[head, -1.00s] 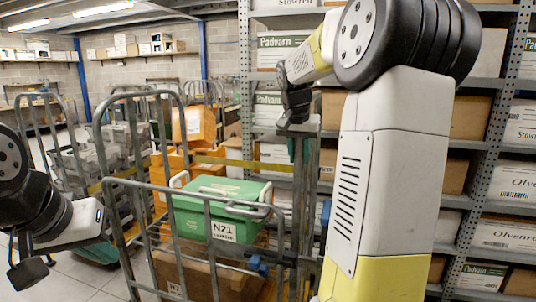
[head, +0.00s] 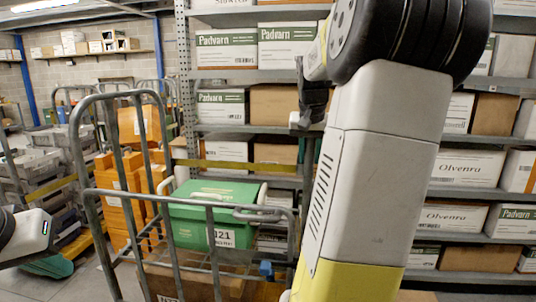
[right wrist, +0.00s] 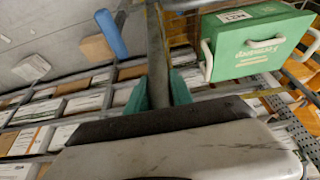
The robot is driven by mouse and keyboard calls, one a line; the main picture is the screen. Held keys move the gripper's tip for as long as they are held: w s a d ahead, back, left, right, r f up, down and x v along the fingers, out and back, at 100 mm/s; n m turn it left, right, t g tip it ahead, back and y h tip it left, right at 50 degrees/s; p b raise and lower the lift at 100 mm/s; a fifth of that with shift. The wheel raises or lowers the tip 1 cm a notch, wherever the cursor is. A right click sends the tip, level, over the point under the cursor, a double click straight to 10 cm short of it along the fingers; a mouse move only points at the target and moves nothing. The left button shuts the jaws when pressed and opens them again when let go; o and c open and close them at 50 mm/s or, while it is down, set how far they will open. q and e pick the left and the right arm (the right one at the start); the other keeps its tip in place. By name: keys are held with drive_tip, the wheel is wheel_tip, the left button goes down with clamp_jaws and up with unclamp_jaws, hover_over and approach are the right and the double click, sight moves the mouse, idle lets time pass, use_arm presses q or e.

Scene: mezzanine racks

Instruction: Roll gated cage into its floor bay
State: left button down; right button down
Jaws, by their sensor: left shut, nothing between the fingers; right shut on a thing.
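The gated cage (head: 212,250) is a grey tube frame in the lower middle of the head view. It holds a green lidded crate (head: 190,228), also in the right wrist view (right wrist: 238,50), above a brown box (head: 195,285). My right gripper (head: 303,146) is shut on an upright post (right wrist: 157,75) at the cage's right side; its teal fingers show on both sides of the post in the right wrist view. I cannot make out a floor bay.
Racks of Padvarn (head: 226,50) and Olvenra (head: 466,168) boxes stand close behind the cage and to the right. Orange crates (head: 122,190) and grey totes (head: 32,170) stand at the left. Some bare floor (head: 85,285) shows at lower left.

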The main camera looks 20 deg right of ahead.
drive_tip(key=s+d, duration=0.3)
drive_tip(key=d, duration=0.2)
drive_tip(key=shift+s+d, duration=0.25)
drive_tip(key=shift+s, duration=0.1)
drive_tip(key=shift+w+a, duration=0.1)
drive_tip(key=shift+a, duration=0.05)
drive_tip(key=c, duration=1.1)
unclamp_jaws()
drive_tip(key=v, duration=0.7)
drive_tip(key=shift+r, duration=0.4)
